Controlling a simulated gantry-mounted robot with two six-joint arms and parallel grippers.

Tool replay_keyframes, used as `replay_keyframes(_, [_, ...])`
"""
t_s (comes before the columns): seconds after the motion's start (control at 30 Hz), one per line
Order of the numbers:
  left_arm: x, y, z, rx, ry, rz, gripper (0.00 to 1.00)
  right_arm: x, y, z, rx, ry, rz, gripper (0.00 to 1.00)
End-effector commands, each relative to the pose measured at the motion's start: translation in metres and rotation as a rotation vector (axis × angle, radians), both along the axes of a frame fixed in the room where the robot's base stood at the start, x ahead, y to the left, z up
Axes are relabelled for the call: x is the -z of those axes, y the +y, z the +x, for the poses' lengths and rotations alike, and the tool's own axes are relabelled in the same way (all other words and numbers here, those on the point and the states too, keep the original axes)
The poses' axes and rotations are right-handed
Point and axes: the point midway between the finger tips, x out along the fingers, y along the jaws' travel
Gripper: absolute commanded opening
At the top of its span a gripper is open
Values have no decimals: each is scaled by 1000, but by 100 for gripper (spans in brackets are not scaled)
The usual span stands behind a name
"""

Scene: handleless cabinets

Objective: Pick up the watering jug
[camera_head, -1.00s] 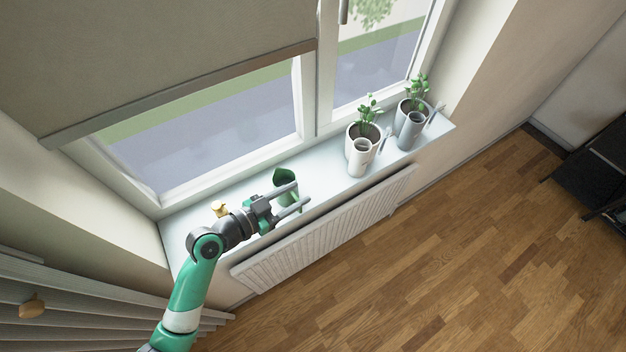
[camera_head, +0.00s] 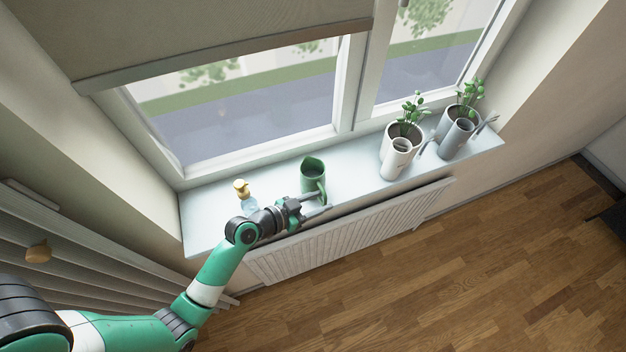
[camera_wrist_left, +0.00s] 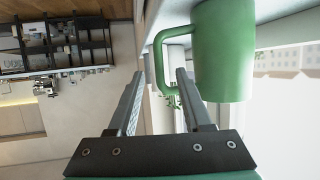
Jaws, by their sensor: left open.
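The green watering jug (camera_head: 312,174) stands upright on the window sill, its handle facing the room. My left gripper (camera_head: 325,202) is open at the front edge of the sill, on the handle side of the jug. In the left wrist view the jug (camera_wrist_left: 225,50) is at the upper right, and its handle (camera_wrist_left: 160,60) shows just beyond and between the tips of my open left gripper (camera_wrist_left: 157,85). I cannot tell whether the fingers touch the handle. My right gripper is not in view.
Two potted plants with smaller cups, one white (camera_head: 397,155) and one grey (camera_head: 456,138), stand to the right. A radiator (camera_head: 350,230) is below. The sill between jug and plants is clear.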

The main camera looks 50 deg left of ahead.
Motion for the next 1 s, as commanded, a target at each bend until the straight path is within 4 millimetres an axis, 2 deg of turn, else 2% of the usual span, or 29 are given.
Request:
replay_keyframes(0.3, [20,-2,47,1,-1,1,50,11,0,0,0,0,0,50])
replay_keyframes(0.57, [21,-2,51,0,0,0,50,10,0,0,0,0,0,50])
replay_keyframes(0.83, [21,-2,51,0,0,0,3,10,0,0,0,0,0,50])
replay_keyframes(0.87, [21,-2,51,0,0,0,0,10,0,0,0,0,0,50])
replay_keyframes(1.0, [21,-2,51,0,0,0,0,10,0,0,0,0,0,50])
